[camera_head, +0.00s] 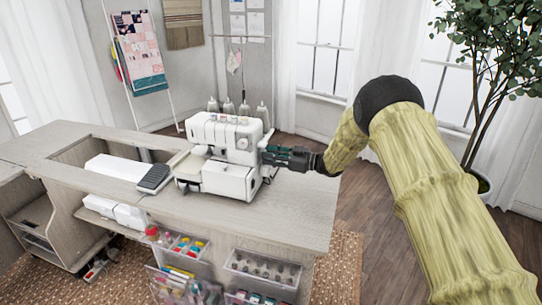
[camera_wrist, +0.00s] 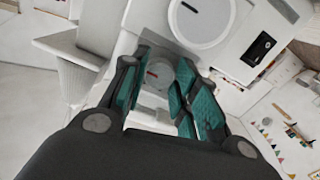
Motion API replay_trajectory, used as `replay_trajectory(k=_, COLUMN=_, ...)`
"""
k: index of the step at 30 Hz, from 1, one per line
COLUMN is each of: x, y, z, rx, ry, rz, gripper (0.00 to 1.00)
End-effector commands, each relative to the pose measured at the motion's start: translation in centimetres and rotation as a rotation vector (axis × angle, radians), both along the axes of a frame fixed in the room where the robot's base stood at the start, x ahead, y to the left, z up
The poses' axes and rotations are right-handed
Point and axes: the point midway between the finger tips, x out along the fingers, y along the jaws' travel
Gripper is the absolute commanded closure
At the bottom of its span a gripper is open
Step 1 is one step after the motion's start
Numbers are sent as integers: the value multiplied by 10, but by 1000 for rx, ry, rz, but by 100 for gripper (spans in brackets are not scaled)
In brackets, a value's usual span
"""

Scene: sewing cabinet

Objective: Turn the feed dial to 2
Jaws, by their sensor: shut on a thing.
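The white sewing machine (camera_head: 222,181) stands on the cabinet top, and my gripper (camera_head: 266,156) is at its right side. In the wrist view, a small grey round dial with a short red mark (camera_wrist: 158,73) shows between the teal-padded fingers of my gripper (camera_wrist: 163,82). I take it to be the feed dial. The fingers are closed on it, one on each side, and partly cover its edges. The red mark lies near the left finger. I cannot read any numbers around the dial.
A larger white round disc (camera_wrist: 202,20) sits just above the dial on the machine's side, with a black switch (camera_wrist: 258,48) to its right. Thread cones (camera_head: 245,110) stand behind the machine. The cabinet top (camera_head: 300,215) is clear at front right.

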Motion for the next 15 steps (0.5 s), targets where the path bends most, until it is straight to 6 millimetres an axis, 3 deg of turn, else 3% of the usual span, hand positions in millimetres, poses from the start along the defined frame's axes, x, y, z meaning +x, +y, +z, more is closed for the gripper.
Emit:
replay_trajectory(k=3, x=0, y=-1, z=-2, rx=-1, ry=3, rz=0, gripper=94)
replay_trajectory(k=4, x=0, y=-1, z=-2, rx=-1, ry=3, rz=0, gripper=67)
replay_trajectory(k=5, x=0, y=-1, z=-2, rx=-2, ry=2, rz=0, gripper=61)
replay_trajectory(k=15, x=0, y=-1, z=0, rx=-1, ry=0, rz=1, gripper=61)
